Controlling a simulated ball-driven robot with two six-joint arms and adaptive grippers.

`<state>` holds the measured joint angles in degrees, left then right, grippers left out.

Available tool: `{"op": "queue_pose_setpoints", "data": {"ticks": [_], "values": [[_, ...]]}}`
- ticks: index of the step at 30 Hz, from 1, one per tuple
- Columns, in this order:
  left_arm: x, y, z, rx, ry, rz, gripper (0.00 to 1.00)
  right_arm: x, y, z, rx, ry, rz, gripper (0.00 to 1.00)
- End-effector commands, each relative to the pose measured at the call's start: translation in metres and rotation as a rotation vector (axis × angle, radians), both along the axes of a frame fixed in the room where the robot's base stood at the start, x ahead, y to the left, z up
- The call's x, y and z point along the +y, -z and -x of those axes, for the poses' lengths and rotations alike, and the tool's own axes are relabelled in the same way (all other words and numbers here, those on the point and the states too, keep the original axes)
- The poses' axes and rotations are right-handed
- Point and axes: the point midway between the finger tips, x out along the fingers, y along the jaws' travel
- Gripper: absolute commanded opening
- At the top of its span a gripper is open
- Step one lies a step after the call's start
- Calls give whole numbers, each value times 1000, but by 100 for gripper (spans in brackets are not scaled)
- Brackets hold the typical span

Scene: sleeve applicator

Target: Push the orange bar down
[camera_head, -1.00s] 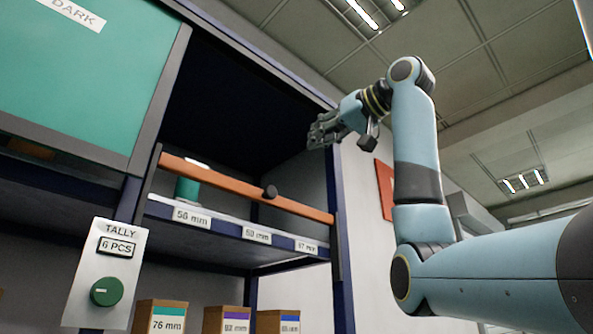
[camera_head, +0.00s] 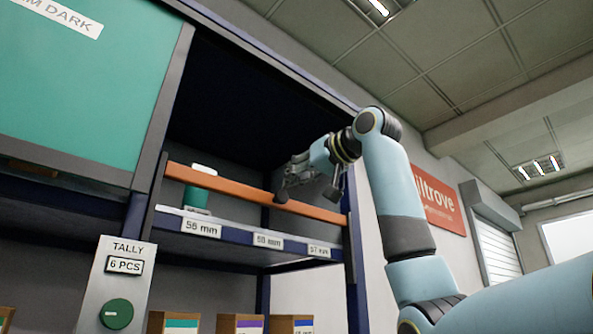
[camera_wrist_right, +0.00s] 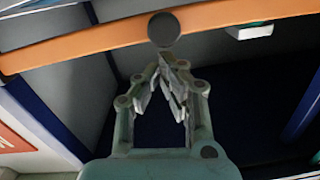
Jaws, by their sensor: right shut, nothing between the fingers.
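The orange bar (camera_head: 235,187) runs across the front of the open shelf bay, above the shelf edge, sloping down to the right in the head view. A dark round knob (camera_head: 281,197) sits on it. My right gripper (camera_head: 283,186) is shut and empty, its fingertips close to the knob; I cannot tell whether they touch. In the right wrist view the bar (camera_wrist_right: 80,45) crosses the top, and the knob (camera_wrist_right: 163,29) is just beyond the fingertips (camera_wrist_right: 168,60). My left gripper is not in view.
A green, white-topped container (camera_head: 196,197) stands on the shelf (camera_head: 240,231) behind the bar. A teal panel (camera_head: 85,90) covers the bay to the left. A tally plate (camera_head: 113,280) with a green knob hangs on the front. Labelled boxes (camera_head: 240,324) stand below.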

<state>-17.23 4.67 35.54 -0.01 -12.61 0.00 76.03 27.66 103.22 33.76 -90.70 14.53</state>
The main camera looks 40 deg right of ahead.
Motion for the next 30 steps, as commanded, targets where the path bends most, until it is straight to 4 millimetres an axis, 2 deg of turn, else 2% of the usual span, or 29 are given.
{"op": "queue_pose_setpoints", "data": {"ticks": [7,11,18,22,30], "values": [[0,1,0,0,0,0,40,0,1,0,0,0,0,0],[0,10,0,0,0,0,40,0,13,0,1,1,0,0],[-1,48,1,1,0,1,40,0,68,-1,7,1,2,0],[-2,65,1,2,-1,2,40,0,92,-1,8,0,1,0],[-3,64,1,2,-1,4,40,0,94,-1,8,-1,0,0]]}}
